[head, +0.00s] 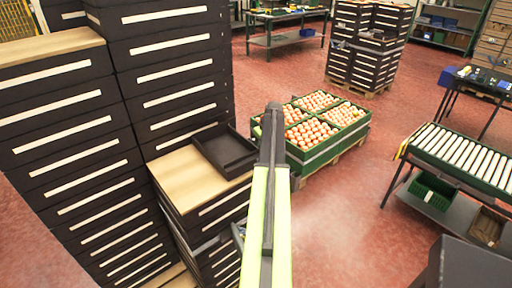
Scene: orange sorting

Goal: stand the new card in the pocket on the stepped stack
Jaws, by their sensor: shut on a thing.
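The stepped stack of black crates with white label strips stands at the left, with a tall column (180,75), a lower one (75,140) and the lowest (225,207) near the middle. A shallow black tray (228,162) lies on the light wooden top of the lowest column. I cannot make out the card pocket or the new card. My yellow-green arm rises through the middle of the view and covers part of this column. My gripper's fingertips do not show; a small dark part shows beside the arm, too hidden to tell what it is.
Green crates of oranges (326,122) stand on a pallet behind my arm. A roller conveyor (465,157) is at the right, with a green crate (432,190) below it. More black crates (368,50) and a table (285,18) stand farther back. Red floor between is clear.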

